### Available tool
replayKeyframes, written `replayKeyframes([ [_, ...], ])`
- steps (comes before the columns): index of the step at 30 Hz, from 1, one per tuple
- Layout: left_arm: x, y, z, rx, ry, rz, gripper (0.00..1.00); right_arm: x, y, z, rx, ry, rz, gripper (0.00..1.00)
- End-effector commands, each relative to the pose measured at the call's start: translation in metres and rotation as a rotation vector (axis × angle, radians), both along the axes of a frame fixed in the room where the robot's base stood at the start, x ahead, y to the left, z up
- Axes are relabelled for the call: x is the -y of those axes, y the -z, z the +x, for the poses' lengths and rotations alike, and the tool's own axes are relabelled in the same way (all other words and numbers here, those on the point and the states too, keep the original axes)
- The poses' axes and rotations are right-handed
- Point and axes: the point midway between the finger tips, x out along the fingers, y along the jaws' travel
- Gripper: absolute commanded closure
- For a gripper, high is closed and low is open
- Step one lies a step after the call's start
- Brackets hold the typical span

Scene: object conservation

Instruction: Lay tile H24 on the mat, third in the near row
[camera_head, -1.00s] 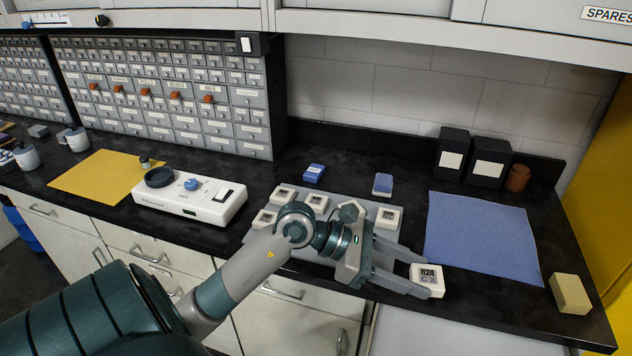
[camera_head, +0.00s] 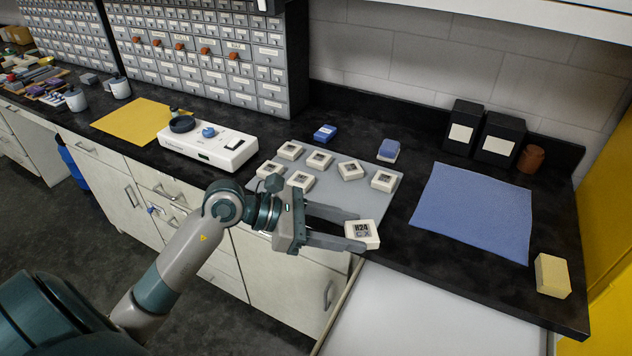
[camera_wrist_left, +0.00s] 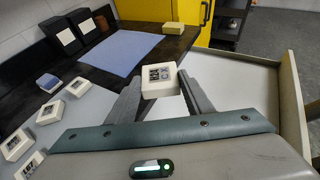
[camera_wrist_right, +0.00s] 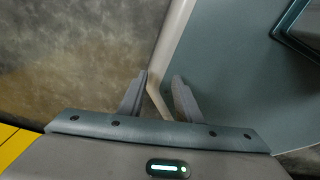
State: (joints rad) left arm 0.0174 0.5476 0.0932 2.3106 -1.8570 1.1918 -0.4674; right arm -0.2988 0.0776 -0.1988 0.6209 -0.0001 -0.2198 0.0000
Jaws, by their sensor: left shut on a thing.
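Tile H24 (camera_head: 362,234), a white block with a dark printed face, is held between the fingertips of my left gripper (camera_head: 350,236). It also shows in the left wrist view (camera_wrist_left: 160,80). In the head view it appears by the near right corner of the grey mat (camera_head: 345,203), apparently raised. Several similar tiles lie on the mat: a far row ending at a tile on the right (camera_head: 384,180), and a near row with one tile (camera_head: 301,180) and another left of it (camera_head: 270,169). The near row is bare to their right. My right gripper (camera_wrist_right: 159,78) is empty, fingers apart.
A blue cloth (camera_head: 475,215) lies right of the mat, with a yellow block (camera_head: 552,276) beyond it. Two black boxes (camera_head: 499,139) stand behind. A white device (camera_head: 208,147) sits left. A pale open drawer (camera_head: 430,310) extends below the counter front.

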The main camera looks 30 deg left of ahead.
Motion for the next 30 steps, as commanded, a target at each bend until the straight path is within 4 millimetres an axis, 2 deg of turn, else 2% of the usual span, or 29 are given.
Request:
replayKeyframes([
  [8, 0.000, -0.001, 0.000, 0.001, 0.000, 0.000, 0.80, -0.007, 0.000, -0.005, -0.006, -0.001, 0.007, 0.69],
  [13, 0.000, 0.001, 0.003, 0.001, -0.009, -0.001, 0.80, -0.003, 0.002, -0.004, -0.005, -0.002, 0.003, 0.35],
  [17, 0.000, 0.006, 0.014, 0.003, -0.052, -0.003, 0.80, -0.001, 0.007, 0.003, 0.013, -0.003, 0.004, 0.35],
  [21, -0.002, 0.011, 0.038, 0.005, -0.145, -0.005, 0.80, -0.015, 0.006, 0.051, 0.119, -0.008, 0.030, 0.35],
  [30, -0.016, 0.006, 0.098, 0.007, -0.435, -0.006, 0.80, -0.049, -0.002, 0.127, 0.306, -0.012, 0.089, 0.35],
])
